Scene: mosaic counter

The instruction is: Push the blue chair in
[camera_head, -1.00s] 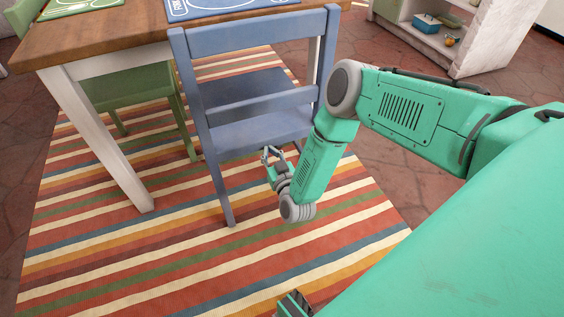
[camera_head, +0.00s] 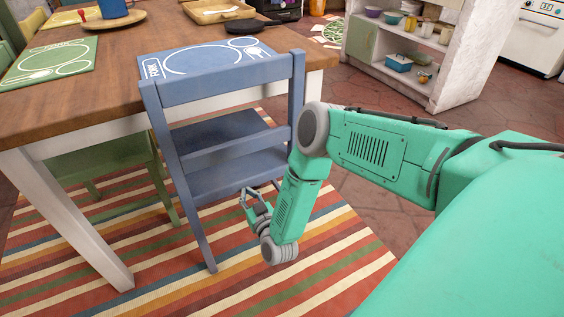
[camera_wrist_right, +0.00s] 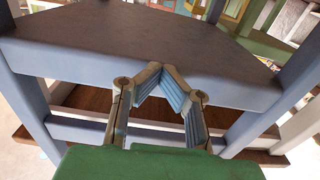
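The blue chair (camera_head: 224,128) stands at the near side of the wooden table (camera_head: 110,88), its back facing me and its seat partly under the tabletop. My right gripper (camera_head: 258,197) is low behind the chair, beside its rear right leg and below the seat level in the picture. In the right wrist view, the fingers (camera_wrist_right: 161,72) bend inward and their tips meet or nearly meet, with nothing held. The chair's blue seat panel (camera_wrist_right: 150,45) fills the view ahead of them. Contact between fingers and chair cannot be told. My left gripper is not in view.
A green chair (camera_head: 98,160) stands at the table's left side. A white table leg (camera_head: 75,225) is left of the blue chair. A striped rug (camera_head: 325,260) lies beneath. Placemats and a black pan (camera_head: 248,26) are on the table. A white shelf unit (camera_head: 470,75) stands behind at right.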

